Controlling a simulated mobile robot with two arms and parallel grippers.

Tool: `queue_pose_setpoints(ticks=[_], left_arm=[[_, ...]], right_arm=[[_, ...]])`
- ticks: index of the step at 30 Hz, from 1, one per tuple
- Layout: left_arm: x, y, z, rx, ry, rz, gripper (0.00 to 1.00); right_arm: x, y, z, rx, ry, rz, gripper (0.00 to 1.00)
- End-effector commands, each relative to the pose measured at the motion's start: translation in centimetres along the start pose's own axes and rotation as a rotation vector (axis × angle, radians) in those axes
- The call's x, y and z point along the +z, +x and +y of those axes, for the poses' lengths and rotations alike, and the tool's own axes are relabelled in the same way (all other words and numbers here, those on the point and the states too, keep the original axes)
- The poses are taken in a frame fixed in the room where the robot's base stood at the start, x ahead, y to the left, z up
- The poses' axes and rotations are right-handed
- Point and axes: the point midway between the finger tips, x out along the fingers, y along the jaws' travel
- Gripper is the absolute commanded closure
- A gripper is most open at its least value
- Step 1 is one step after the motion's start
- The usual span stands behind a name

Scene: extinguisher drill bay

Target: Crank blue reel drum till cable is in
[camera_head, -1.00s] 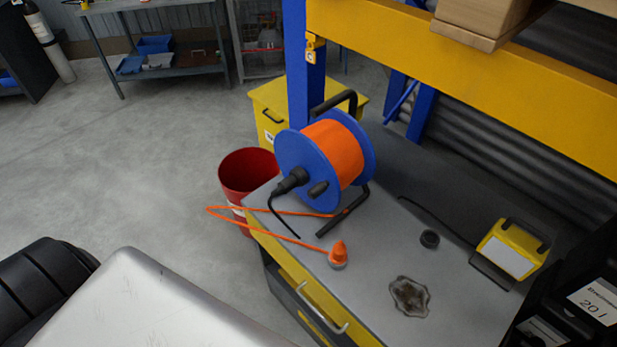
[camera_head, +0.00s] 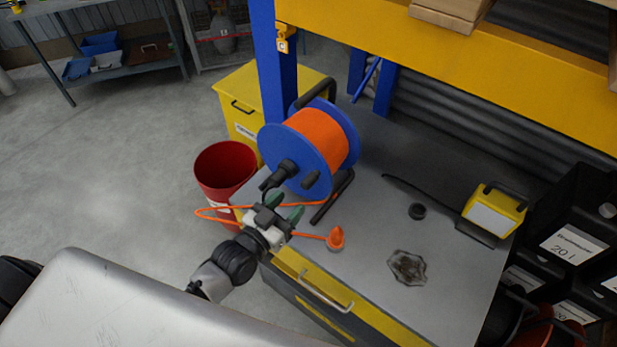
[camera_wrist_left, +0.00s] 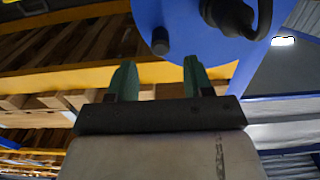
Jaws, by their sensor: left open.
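The blue reel drum (camera_head: 340,127) stands on the grey bench top in a black frame, wound with orange cable (camera_head: 318,138). A dark crank knob (camera_head: 311,179) sticks out of its near face; it also shows in the left wrist view (camera_wrist_left: 160,40), above the gap between the fingertips. A loose orange cable loops over the bench edge to an orange connector (camera_head: 336,239). My left gripper (camera_head: 285,206) is open and empty, just below the knob and apart from it; its green fingers show in the left wrist view (camera_wrist_left: 158,80). My right gripper is out of view.
A red bin (camera_head: 225,168) and a yellow chest (camera_head: 240,100) stand left of and behind the bench. A blue post (camera_head: 275,70) rises behind the reel.

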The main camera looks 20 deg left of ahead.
Motion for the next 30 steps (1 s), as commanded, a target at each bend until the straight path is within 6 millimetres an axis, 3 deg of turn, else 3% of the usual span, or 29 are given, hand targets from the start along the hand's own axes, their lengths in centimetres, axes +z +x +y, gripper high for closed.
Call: queue_pose_setpoints(ticks=[6,12,18,26,30], left_arm=[[-0.3,4.4,0.0,0.0,0.001,0.001,0.49],[-0.2,7.5,0.0,0.0,0.001,0.001,0.49],[0.0,8.8,0.0,0.0,0.0,-0.001,0.49],[0.0,8.9,0.0,0.0,0.0,-0.001,0.49],[0.0,8.9,0.0,0.0,0.0,-0.002,0.69]], right_arm=[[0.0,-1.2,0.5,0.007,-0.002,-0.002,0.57],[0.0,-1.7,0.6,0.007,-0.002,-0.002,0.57],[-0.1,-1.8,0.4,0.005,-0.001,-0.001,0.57],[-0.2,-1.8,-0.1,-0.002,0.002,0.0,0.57],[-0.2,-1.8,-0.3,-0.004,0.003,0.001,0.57]])
